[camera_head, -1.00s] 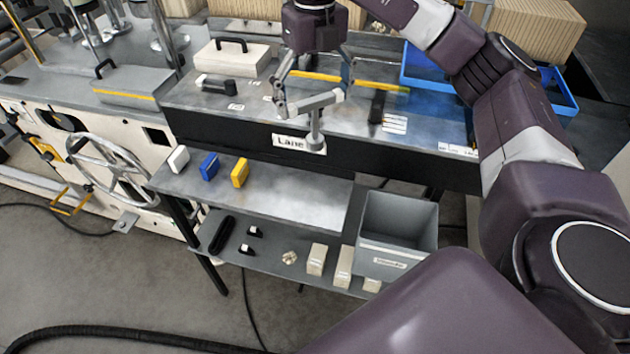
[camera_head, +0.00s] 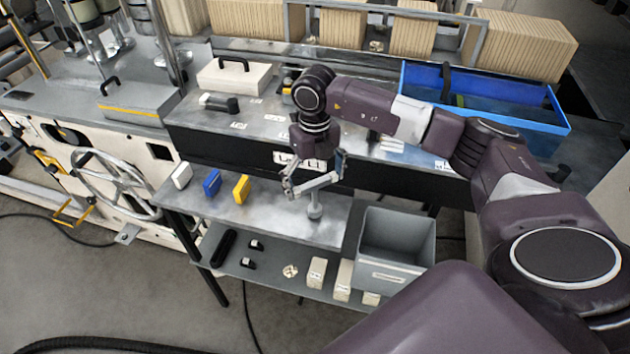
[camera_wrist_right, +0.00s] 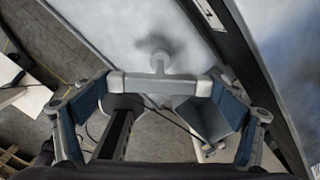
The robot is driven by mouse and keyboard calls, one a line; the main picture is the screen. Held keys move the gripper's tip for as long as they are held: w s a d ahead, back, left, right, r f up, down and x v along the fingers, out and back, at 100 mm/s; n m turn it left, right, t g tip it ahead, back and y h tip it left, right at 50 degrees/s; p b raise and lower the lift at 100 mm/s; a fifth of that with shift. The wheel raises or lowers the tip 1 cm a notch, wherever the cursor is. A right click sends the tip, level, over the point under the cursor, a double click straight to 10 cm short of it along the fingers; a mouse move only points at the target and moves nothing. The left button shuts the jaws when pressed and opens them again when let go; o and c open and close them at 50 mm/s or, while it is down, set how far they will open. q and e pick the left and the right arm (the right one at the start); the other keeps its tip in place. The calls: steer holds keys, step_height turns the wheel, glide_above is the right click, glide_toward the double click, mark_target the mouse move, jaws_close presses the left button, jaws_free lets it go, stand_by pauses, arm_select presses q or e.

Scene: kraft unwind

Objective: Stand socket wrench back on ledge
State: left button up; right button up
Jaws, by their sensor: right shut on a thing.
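The socket wrench (camera_head: 314,205) is a grey T-shape with a crossbar and a short stem ending in a round head. My right gripper (camera_head: 315,183) is shut on its crossbar. The stem points down over the right part of the grey ledge (camera_head: 265,213). I cannot tell whether the head touches the ledge. In the right wrist view, the wrench (camera_wrist_right: 160,62) spans between the two fingers of the gripper (camera_wrist_right: 162,85), with its round head against the pale ledge surface (camera_wrist_right: 115,22). My left gripper is not in view.
White (camera_head: 182,175), blue (camera_head: 212,183) and yellow (camera_head: 241,189) blocks stand on the ledge's left part. A grey bin (camera_head: 397,240) is right of the ledge. A lower shelf (camera_head: 268,268) holds small parts. A black-fronted bench (camera_head: 235,145) rises behind, with a blue tray (camera_head: 500,120).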

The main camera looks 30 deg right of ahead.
steer(key=shift+f, duration=0.55)
steer(key=o, duration=1)
steer(key=shift+c, duration=0.2)
